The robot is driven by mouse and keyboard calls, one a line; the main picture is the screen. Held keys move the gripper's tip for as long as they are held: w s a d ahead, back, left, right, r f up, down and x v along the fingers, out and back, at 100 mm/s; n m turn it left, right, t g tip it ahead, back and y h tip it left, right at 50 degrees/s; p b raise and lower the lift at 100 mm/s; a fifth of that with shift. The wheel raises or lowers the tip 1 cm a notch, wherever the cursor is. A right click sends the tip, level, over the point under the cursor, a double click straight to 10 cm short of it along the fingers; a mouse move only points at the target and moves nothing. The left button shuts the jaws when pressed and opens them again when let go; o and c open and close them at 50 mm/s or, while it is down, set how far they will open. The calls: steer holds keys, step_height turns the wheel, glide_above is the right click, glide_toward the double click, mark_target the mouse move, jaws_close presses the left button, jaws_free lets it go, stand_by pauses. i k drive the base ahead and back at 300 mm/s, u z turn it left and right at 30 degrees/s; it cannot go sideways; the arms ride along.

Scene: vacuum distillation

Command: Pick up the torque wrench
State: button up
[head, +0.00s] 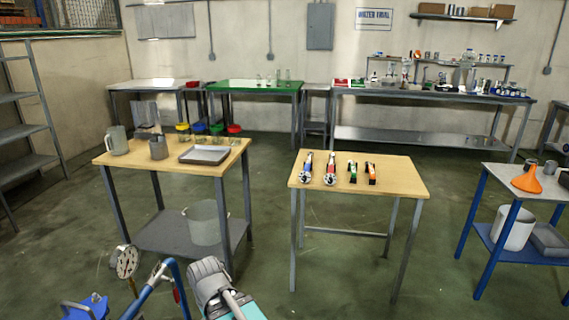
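Several hand tools lie side by side on a small wooden-topped table (400,182) right of the picture's middle. A long tool with blue on it (307,166) is leftmost, with a similar long tool with red on it (330,168) beside it. To their right are a shorter dark and green tool (352,172) and a shorter dark and orange tool (371,173). They are too small here to tell which is the torque wrench. I see no gripper of mine in this view.
Left stands another wooden-topped table (110,157) with a tray (204,154) and cups. Right is a blue-framed table (493,174) with an orange funnel (527,180). A gauge (126,261) and grey-teal equipment (212,284) fill the near foreground. Green floor between the tables is clear.

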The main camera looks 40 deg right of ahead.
mark_target(311, 155)
steer(key=i, duration=0.65)
steer(key=z, duration=0.7)
steer(key=i, duration=0.9)
steer(key=z, duration=0.75)
steer(key=k, duration=0.9)
steer(key=z, duration=0.25)
steer(key=i, duration=0.15)
steer(key=u, duration=0.15)
